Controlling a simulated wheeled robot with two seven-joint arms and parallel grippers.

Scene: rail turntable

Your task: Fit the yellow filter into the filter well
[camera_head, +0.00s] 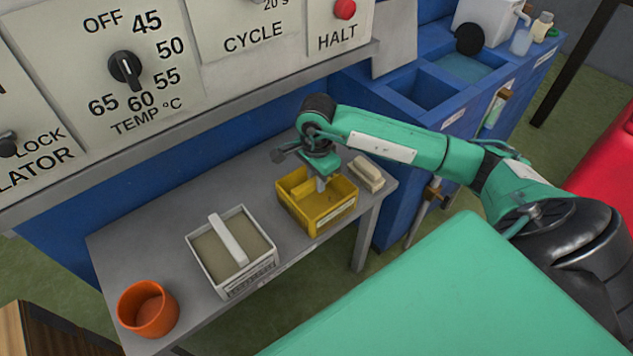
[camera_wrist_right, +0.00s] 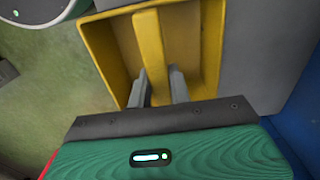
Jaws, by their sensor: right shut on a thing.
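The yellow filter (camera_head: 308,213) is an open square yellow box with a bar handle across its middle and a pale label on its front. It is at the right part of the grey table; I cannot tell whether it rests on the table or is just clear of it. My right gripper (camera_head: 320,184) points down into it and is shut on the bar. The right wrist view shows the fingers (camera_wrist_right: 159,88) on either side of the yellow bar (camera_wrist_right: 150,45). The filter well is not clearly identifiable; a rectangular opening (camera_head: 425,88) shows in the blue unit. My left gripper is out of view.
A white-framed filter (camera_head: 232,250) with a white handle and an orange pot (camera_head: 148,308) stand on the grey table (camera_head: 120,250). A cream block (camera_head: 366,174) lies close right of the yellow filter. A control panel (camera_head: 120,65) overhangs the back.

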